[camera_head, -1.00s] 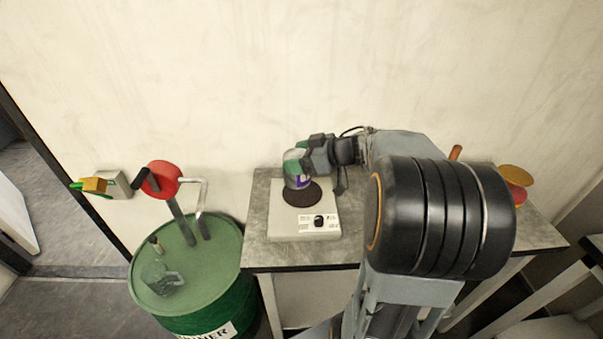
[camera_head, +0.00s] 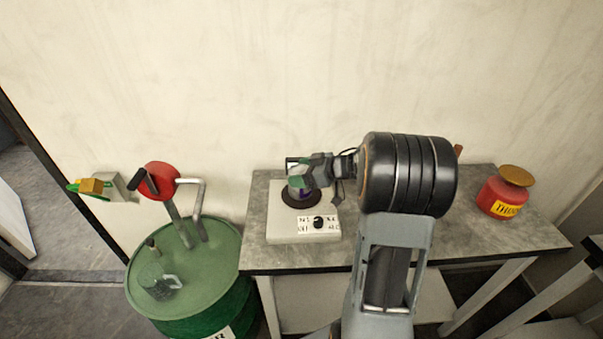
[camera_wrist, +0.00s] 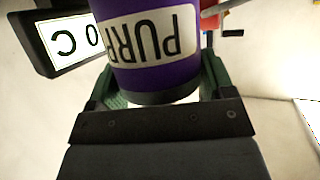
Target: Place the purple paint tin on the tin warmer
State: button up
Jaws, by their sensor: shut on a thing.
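The purple paint tin (camera_wrist: 160,65) fills the middle of the wrist view, its white label upside down and reading "PURP". My gripper (camera_wrist: 160,90) is shut on it, with a green finger on each side. In the head view my gripper (camera_head: 300,178) holds the tin (camera_head: 297,193) over the dark round plate of the tin warmer (camera_head: 283,228), low and close to it. The gripper hides much of the tin there. I cannot tell whether the tin's base touches the plate. The warmer is a pale box with a black knob at its front.
A green drum (camera_head: 205,265) with a red-topped pump (camera_head: 158,182) and a glass mug (camera_head: 160,282) stands left of the grey bench (camera_head: 450,240). A red can (camera_head: 499,197) sits at the bench's right. A dark-framed display (camera_wrist: 72,42) shows in the wrist view. Bare bench lies right of the warmer.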

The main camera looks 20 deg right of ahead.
dwell(0.3)
jog(key=o, duration=1.1)
jog(key=shift+f, duration=0.1)
jog(key=shift+o, duration=0.2)
